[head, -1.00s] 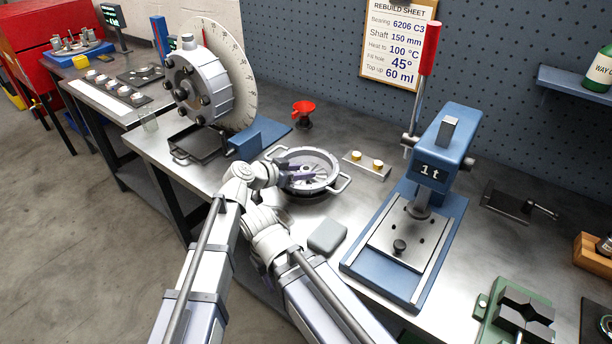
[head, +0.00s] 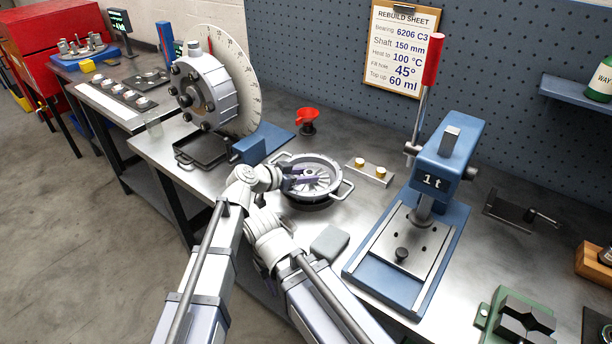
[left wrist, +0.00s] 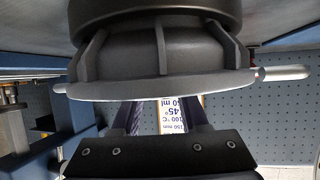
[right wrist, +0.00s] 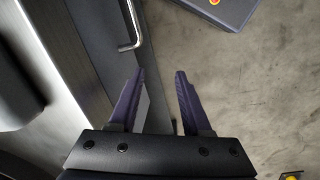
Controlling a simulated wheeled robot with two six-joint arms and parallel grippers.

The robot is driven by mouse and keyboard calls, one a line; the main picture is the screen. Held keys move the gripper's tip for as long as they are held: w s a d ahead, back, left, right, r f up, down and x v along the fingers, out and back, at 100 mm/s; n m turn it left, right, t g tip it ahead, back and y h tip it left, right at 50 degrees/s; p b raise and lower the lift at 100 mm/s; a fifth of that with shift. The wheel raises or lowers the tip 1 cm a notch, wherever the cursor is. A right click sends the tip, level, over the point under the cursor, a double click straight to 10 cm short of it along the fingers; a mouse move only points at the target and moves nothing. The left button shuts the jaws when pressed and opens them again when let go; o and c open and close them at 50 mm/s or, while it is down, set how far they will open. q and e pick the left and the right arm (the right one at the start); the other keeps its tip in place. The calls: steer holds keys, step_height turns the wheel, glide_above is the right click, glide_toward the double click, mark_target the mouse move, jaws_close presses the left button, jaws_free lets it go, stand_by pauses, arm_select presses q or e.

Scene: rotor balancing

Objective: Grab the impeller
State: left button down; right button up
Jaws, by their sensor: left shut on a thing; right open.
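The impeller (head: 322,186) is a pale finned wheel inside a round metal housing with two side handles (head: 345,190), on the bench in the head view. My left gripper (head: 304,179) reaches over the housing's near-left rim, its dark purple fingers at the impeller and shut on it. My right gripper (right wrist: 160,75) is open and empty in the right wrist view, beside the bench edge with floor beyond.
A blue press (head: 440,180) stands right of the housing. A grey pad (head: 329,242) lies in front. A dial fixture (head: 215,85) stands to the left.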

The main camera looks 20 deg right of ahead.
mark_target(306, 174)
arm_select(q)
step_height(306, 174, up, 9)
steer(key=p, duration=0.8)
